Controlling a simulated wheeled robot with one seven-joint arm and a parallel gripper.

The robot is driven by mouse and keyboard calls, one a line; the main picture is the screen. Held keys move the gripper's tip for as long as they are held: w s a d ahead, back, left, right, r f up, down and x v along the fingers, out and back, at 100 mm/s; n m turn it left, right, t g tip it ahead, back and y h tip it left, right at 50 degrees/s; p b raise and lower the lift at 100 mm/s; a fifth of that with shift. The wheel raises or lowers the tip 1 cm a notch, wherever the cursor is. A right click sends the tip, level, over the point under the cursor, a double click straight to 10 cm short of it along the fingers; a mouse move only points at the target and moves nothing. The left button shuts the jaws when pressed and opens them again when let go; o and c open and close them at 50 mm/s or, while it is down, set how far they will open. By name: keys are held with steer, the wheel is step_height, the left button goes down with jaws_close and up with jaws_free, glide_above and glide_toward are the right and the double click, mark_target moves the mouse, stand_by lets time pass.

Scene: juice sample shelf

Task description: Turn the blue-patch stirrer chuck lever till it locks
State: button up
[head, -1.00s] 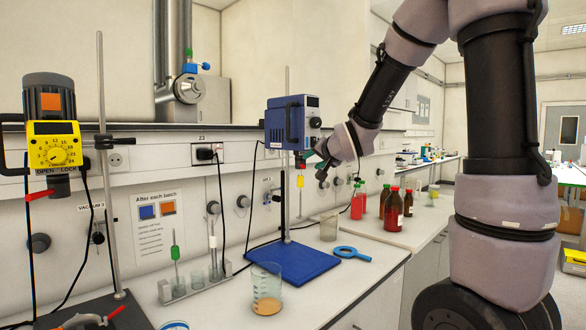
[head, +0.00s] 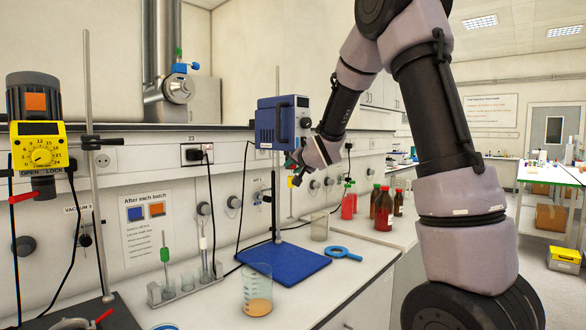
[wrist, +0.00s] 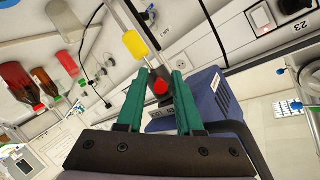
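The blue stirrer (head: 283,122) hangs on a stand above a blue base plate (head: 285,262). I cannot make out a separate blue patch on it. In the wrist view, its blue housing (wrist: 205,95) is at the right, with a dark chuck and part of a lock label below the red lever end (wrist: 160,87). A yellow sleeve (wrist: 135,43) sits on the shaft beyond. My gripper (wrist: 161,76) is open, its green fingers on either side of the red lever end, with gaps visible.
A yellow stirrer (head: 38,145) with an orange patch and red lever (head: 25,197) stands at the left. A beaker (head: 257,288), a tube rack (head: 187,284) and a blue ring-shaped tool (head: 343,253) are on the bench.

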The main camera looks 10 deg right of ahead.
jaws_close()
stand_by(1.2)
